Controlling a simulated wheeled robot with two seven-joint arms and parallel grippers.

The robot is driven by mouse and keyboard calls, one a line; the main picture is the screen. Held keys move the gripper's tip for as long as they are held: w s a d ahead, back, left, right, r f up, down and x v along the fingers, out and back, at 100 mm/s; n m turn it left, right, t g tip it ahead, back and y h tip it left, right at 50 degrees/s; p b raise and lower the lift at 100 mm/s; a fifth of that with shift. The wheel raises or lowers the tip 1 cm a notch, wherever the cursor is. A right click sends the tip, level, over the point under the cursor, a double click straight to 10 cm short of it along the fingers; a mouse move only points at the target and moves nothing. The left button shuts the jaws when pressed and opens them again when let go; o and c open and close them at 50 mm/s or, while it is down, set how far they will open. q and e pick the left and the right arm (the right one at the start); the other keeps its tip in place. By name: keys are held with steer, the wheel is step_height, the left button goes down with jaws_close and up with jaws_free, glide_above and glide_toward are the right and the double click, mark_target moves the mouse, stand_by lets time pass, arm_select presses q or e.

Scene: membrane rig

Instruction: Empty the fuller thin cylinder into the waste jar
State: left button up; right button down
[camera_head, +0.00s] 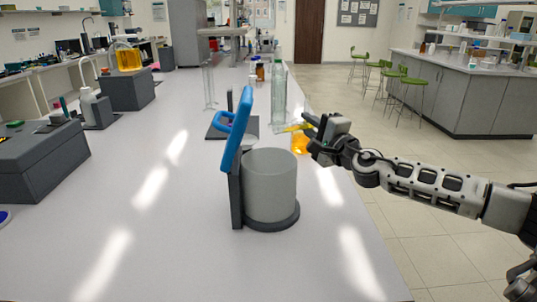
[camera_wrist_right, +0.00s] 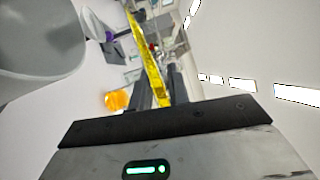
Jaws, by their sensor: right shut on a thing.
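My right gripper (camera_head: 313,130) is shut on a thin cylinder (camera_head: 297,128) with yellow liquid. The cylinder is strongly tilted in the head view. In the right wrist view the yellow cylinder (camera_wrist_right: 148,58) runs away from between the fingers (camera_wrist_right: 152,92). A small glass vessel with orange liquid (camera_head: 300,144) stands just below the gripper; I cannot tell if it is the waste jar. Its orange also shows in the right wrist view (camera_wrist_right: 117,100). Another thin clear cylinder (camera_head: 208,88) stands upright farther back, apparently nearly empty. My left gripper is out of view.
A grey pot (camera_head: 269,187) on a dark base with a blue-handled upright (camera_head: 236,130) stands nearer, left of my gripper. A tall greenish bottle (camera_head: 279,97) stands close behind. A grey block (camera_head: 40,158) is at the left. The bench front is clear.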

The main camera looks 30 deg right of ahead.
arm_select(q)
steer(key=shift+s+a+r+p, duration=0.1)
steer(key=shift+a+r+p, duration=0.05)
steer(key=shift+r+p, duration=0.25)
arm_select(e)
steer(key=shift+r+n, duration=0.5)
steer(key=shift+n, duration=0.1)
steer(key=shift+r+n+p, duration=0.35)
steer(key=shift+n+p, duration=0.15)
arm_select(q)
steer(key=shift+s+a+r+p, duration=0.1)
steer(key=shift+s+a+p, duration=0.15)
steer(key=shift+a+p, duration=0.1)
arm_select(e)
steer(key=shift+w+d+r+n, duration=0.1)
steer(key=shift+d+r+n, duration=0.15)
steer(key=shift+d+n, duration=0.05)
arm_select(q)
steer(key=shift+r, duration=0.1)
